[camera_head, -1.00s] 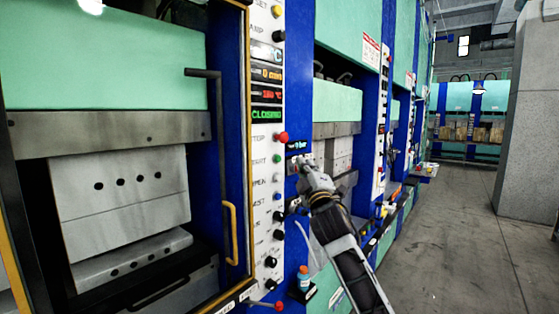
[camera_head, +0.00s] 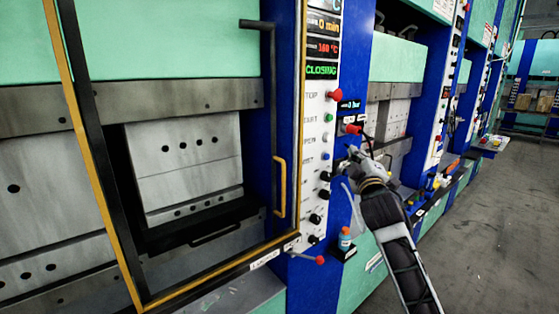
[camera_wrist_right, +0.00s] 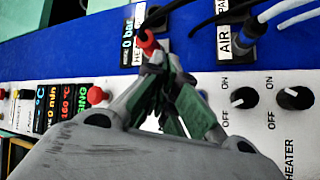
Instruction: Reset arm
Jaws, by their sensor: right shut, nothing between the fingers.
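My right gripper (camera_head: 352,152) is shut and empty in front of the blue post beside the press's white control panel (camera_head: 318,130). In the right wrist view its fingertips (camera_wrist_right: 168,68) meet near a red knob (camera_wrist_right: 146,42) under the "0 bar" display (camera_wrist_right: 127,35). The red knob also shows in the head view (camera_head: 353,128), just above the fingertips. Whether the fingers touch it I cannot tell. The panel's display (camera_head: 321,70) reads "CLOSING", with 160 °C above it. My left gripper is not in view.
The near press's grey mould (camera_head: 185,170) stands behind a yellow-edged door frame (camera_head: 92,185). More presses line the row behind. The grey floor (camera_head: 490,230) at right is clear.

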